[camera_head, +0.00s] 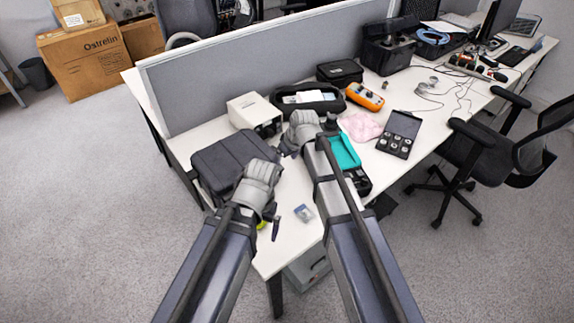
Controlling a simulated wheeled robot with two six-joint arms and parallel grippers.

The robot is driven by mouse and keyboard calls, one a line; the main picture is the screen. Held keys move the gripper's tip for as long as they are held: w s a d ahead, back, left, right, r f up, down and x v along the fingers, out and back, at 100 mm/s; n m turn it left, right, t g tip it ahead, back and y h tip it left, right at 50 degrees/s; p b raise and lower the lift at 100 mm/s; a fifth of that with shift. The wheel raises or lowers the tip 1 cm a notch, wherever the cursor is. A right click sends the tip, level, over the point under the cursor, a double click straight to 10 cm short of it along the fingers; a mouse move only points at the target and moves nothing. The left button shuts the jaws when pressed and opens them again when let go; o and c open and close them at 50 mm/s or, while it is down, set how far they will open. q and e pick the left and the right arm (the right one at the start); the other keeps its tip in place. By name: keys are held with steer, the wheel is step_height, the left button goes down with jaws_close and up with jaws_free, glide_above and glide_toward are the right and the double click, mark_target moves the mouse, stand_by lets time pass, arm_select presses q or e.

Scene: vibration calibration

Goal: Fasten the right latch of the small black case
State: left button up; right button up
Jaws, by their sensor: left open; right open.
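A small closed black case (340,72) lies at the back of the white table, against the grey divider. Its latches are too small to make out. My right gripper (301,128) is open above the table, in front of an open black case with pale contents (308,98) and apart from the small black case. My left gripper (262,174) is open, lower in the view, at the right edge of a larger dark closed case (228,158). Both grippers' fingers are partly hidden by their own bodies, and I see nothing held.
A white box (252,112), an orange meter (365,96), a pink cloth (360,126), an open case of round pieces (403,124) and a teal-lidded case (345,152) crowd the table. A small blue-grey item (304,213) lies near the front. The grey divider (240,66) bounds the back.

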mark_target(279, 171)
steer(key=b+x, duration=0.7)
steer(key=shift+w+a+f, duration=0.1)
steer(key=shift+a+f, duration=0.1)
steer(key=shift+f, duration=0.15)
